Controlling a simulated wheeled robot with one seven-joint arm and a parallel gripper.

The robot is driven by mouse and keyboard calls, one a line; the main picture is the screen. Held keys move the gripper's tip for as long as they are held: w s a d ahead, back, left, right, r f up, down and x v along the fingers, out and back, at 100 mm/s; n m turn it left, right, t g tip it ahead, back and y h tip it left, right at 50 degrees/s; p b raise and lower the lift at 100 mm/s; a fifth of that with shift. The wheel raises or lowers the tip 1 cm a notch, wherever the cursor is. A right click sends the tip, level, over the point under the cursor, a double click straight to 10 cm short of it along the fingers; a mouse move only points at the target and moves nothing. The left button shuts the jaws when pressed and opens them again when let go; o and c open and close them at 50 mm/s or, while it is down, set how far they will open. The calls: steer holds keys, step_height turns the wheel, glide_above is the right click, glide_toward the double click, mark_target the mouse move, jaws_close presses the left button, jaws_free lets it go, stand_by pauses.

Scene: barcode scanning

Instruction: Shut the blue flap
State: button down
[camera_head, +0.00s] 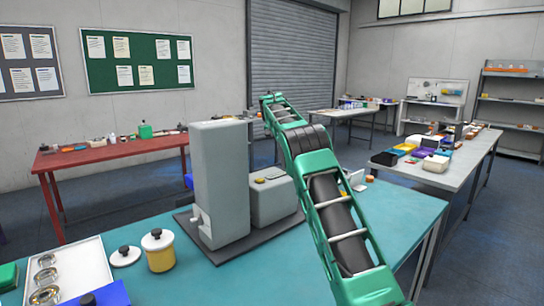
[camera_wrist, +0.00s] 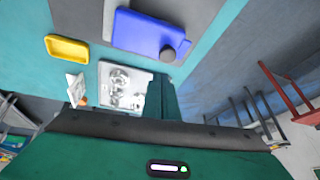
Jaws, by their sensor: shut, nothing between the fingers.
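A blue panel with a dark round knob (camera_wrist: 168,54), which looks like the blue flap (camera_wrist: 140,32), shows at the top of the wrist view. Part of it also shows at the bottom edge of the head view (camera_head: 108,293). I cannot tell its angle or how far open it stands. My gripper (camera_wrist: 160,92) shows in the wrist view as a narrow dark green shape, shut and empty. In that picture it lies below the blue panel, apart from it, beside a white tray with metal rings (camera_wrist: 122,100). The head view does not show my gripper.
In the head view, a grey machine (camera_head: 222,180) stands on the teal table (camera_head: 185,285). A yellow pot (camera_head: 159,255) and a small white pot (camera_head: 125,257) stand by the white tray (camera_head: 92,258). A yellow dish (camera_wrist: 67,48) shows in the wrist view.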

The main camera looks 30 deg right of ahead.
steer(key=shift+w+a+f, duration=0.4)
steer(key=shift+w+f, duration=0.3)
steer(key=shift+w, duration=0.1)
steer(key=shift+w+a+f, duration=0.35)
steer(key=shift+w+f, duration=0.3)
steer(key=shift+w, duration=0.15)
steer(key=v, duration=1)
steer(key=shift+w+r, duration=0.3)
steer(key=shift+r, duration=0.2)
steer(key=shift+s, duration=0.1)
